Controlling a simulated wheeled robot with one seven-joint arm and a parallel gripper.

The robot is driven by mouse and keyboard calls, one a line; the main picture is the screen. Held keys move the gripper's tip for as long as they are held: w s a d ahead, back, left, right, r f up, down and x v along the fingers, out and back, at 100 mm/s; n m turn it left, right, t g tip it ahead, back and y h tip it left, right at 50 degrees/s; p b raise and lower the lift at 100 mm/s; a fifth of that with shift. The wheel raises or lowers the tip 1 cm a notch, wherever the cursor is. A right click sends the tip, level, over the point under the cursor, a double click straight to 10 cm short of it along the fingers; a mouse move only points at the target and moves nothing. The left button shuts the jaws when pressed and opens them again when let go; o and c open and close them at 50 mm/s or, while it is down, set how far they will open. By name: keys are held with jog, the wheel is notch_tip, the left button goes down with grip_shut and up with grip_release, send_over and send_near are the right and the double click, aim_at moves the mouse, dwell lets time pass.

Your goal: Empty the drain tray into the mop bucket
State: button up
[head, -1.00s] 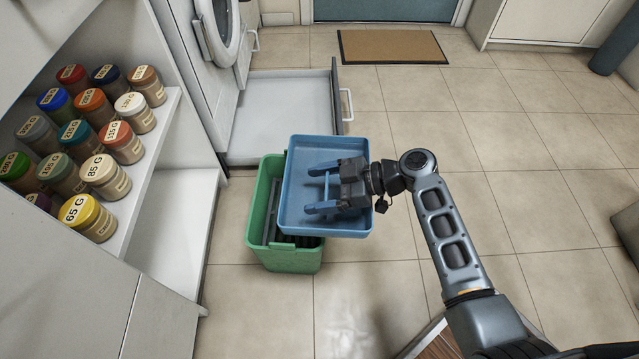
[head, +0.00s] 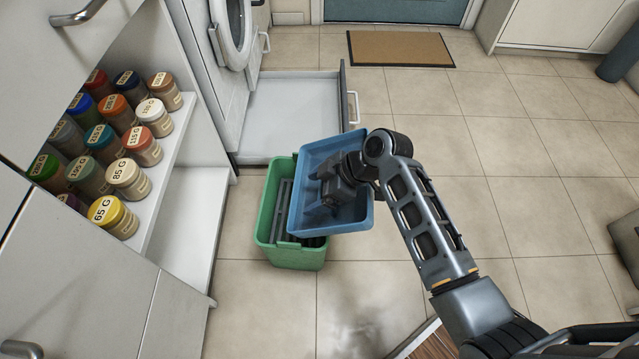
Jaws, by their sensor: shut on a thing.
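The blue drain tray (head: 354,216) hangs over the right part of the green mop bucket (head: 266,231) and hides part of its opening. The tray looks tilted, its left side lower than its right. My gripper (head: 326,193) reaches into the tray from the right and is shut on it; the fingertips are mostly hidden by my wrist. I cannot tell whether any liquid is in the tray. The bucket stands upright on the floor with a dark grey insert showing at its left; its contents are hidden.
An open white drawer (head: 290,112) under the washing machine (head: 232,40) lies just behind the bucket. A shelf with several labelled jars (head: 125,178) stands at the left. A brown doormat (head: 400,48) lies at the back.

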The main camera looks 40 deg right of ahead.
jog(key=shift+w+a+r+g+h+p, duration=0.3)
jog(key=shift+w+a+g+h+p, duration=0.35)
jog(key=shift+p, duration=0.75)
jog(key=shift+w+a+r+g+h+p, duration=0.3)
jog(key=shift+g+h+p, duration=0.65)
jog(key=shift+p, duration=0.4)
jog(key=shift+w+a+r+g+h+p, duration=0.35)
jog(key=shift+a+g+h+p, duration=0.45)
jog(key=shift+p, duration=0.6)
jog(key=shift+d+f, duration=0.15)
jog(key=shift+d, duration=0.15)
